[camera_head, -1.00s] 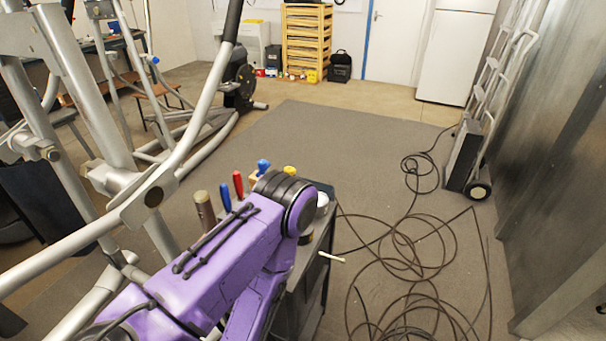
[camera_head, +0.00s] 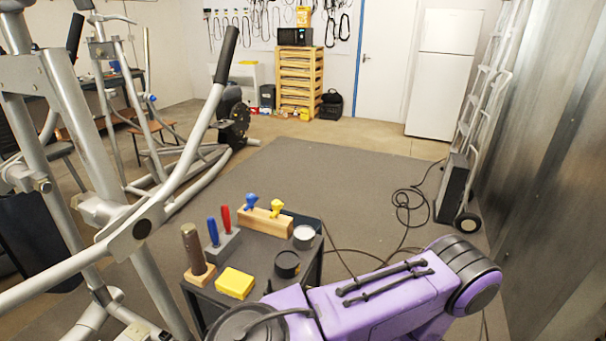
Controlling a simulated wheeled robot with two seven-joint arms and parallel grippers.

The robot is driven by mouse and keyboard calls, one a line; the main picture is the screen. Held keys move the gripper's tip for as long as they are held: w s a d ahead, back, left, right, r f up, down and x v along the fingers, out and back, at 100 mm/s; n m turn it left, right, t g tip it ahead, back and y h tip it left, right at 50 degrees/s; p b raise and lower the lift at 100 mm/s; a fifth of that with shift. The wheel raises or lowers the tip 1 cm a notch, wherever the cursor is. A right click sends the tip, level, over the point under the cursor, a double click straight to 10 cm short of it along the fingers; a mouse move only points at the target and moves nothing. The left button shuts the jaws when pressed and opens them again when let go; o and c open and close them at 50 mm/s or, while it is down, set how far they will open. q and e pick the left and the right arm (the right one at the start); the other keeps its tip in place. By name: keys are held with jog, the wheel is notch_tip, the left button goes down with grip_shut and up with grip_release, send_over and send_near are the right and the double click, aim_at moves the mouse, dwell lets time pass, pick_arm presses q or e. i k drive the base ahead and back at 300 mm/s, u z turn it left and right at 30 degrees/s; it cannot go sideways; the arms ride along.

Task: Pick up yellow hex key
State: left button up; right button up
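A yellow-handled tool (camera_head: 277,208), which looks like the yellow hex key, stands upright in a wooden block (camera_head: 262,222) on a small dark cart (camera_head: 212,297). A blue-handled tool (camera_head: 251,201) stands in the same block, to its left. The lower part of the yellow tool is hidden in or behind the block. One of my purple arms crosses the lower right, in front of the cart's near right side. Neither of my grippers shows in the head view.
The cart also holds a blue and a red screwdriver (camera_head: 224,222) in a grey holder, a brown-handled tool (camera_head: 194,248), a yellow box (camera_head: 235,283), a black round item (camera_head: 287,264) and a white-topped jar (camera_head: 304,235). An elliptical frame (camera_head: 110,160) stands left. Cable (camera_head: 405,205) lies right.

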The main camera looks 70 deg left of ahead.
aim_at(276, 206)
jog(key=i, duration=1.9)
jog(key=u, duration=4.2)
